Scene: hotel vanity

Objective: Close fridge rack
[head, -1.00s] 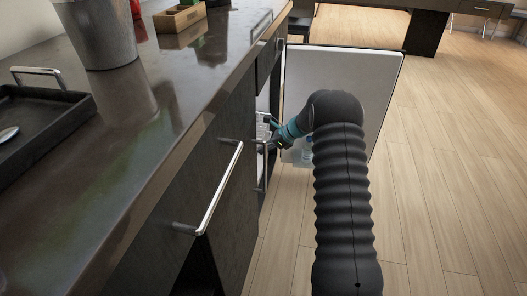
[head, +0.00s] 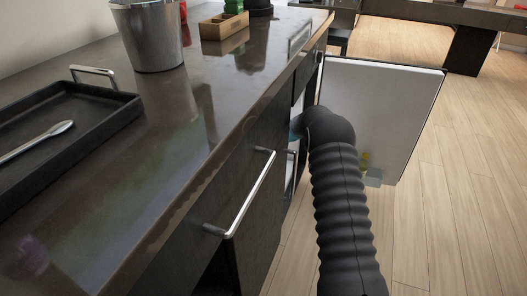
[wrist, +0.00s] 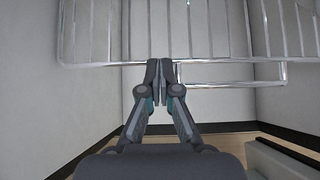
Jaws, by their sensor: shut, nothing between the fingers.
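The fridge rack (wrist: 215,40) is a shiny wire rack with upright bars, spanning the upper part of the wrist view between pale fridge walls. My gripper (wrist: 159,64) is shut and empty, its fingertips in front of the rack's lower front rail. I cannot tell whether they touch it. The fridge door (head: 390,110) stands open, a white panel to the right of my arm. The rack cannot be made out in the head view.
The dark counter (head: 190,125) runs along the left, with a tray (head: 100,125), a metal bucket (head: 150,35) and a wooden box (head: 224,25) on it. A drawer front with a long handle (head: 250,195) is beside my arm. Open wooden floor (head: 455,210) lies right.

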